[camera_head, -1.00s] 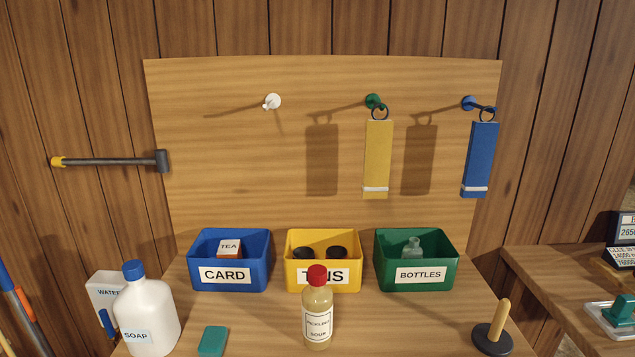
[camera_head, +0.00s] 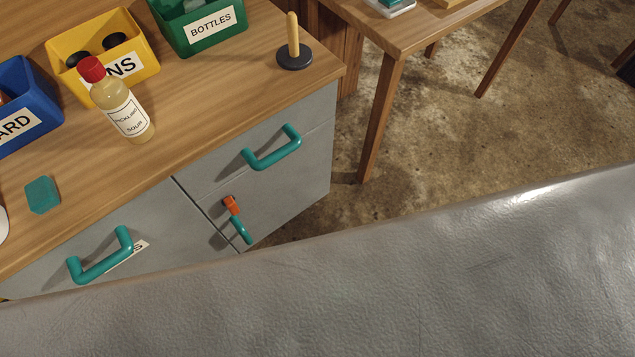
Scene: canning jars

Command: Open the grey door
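The grey door (camera_head: 288,196) is in the right part of the cabinet under the wooden worktop, below a grey drawer front. It looks shut. Near its left edge are a teal upright handle (camera_head: 241,229) and an orange piece (camera_head: 230,204) at the handle's upper end; I cannot tell whether the orange piece is a latch. The door's lower part is hidden behind a large grey surface close to the camera. Neither of my grippers is in view.
Teal handles sit on the right drawer (camera_head: 272,152) and the left front (camera_head: 100,258). The worktop holds a red-capped bottle (camera_head: 125,108), a sponge (camera_head: 42,195), a plunger-like tool (camera_head: 293,50) and bins. A wooden table (camera_head: 405,30) stands right; bare floor (camera_head: 450,120) lies beside the cabinet.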

